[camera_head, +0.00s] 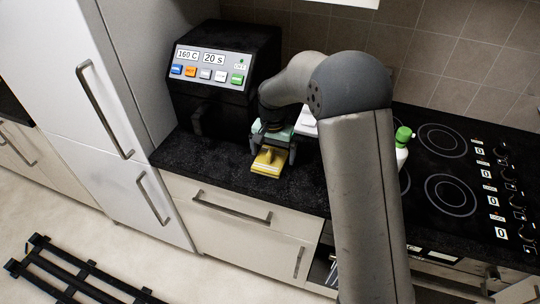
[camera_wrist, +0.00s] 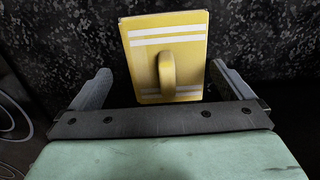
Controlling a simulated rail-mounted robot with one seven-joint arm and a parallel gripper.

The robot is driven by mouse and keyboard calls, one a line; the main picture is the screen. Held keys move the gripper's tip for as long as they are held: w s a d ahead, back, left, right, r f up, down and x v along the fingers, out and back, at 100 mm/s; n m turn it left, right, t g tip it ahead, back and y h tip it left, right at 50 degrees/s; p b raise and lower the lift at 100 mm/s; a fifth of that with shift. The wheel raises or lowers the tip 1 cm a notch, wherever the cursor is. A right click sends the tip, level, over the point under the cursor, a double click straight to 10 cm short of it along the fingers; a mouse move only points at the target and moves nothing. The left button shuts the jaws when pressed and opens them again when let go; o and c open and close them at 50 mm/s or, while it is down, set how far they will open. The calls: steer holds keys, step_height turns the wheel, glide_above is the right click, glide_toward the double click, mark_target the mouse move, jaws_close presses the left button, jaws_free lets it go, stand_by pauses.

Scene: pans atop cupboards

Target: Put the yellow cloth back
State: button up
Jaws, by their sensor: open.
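The yellow cloth (camera_head: 269,161) is a flat yellow rectangle on the black countertop (camera_head: 230,165), near its front edge. In the wrist view the yellow cloth (camera_wrist: 190,40) shows white stripes and a raised yellow loop in its middle. My gripper (camera_head: 274,150) is just above the cloth in the head view. In the wrist view my gripper (camera_wrist: 166,78) is open, with one finger on each side of the cloth's lower part. The cloth lies between and beyond the fingers. I cannot tell whether they touch it.
A black machine (camera_head: 225,70) with a button panel stands at the back left of the counter. A white bottle with a green cap (camera_head: 403,138) stands beside the black cooktop (camera_head: 455,180), partly behind my arm. A tall white fridge (camera_head: 95,90) is at left. Bare counter lies around the cloth.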

mark_target(272, 153)
steer(key=r, duration=0.6)
steer(key=r+b, duration=0.1)
steer(key=r, duration=0.3)
steer(key=shift+a, duration=0.3)
steer(key=s+d+r+n, duration=0.2)
steer(key=s+d+r, duration=0.2)
steer(key=s+d, duration=0.8)
steer(key=s+d+f, duration=0.2)
steer(key=s, duration=0.8)
steer(key=s+d+f+n+t, duration=0.1)
steer(key=s+d+f, duration=0.1)
steer(key=s, duration=0.7)
steer(key=shift+s+d+f+n, duration=0.2)
steer(key=shift+s+n, duration=0.1)
steer(key=shift+s, duration=0.05)
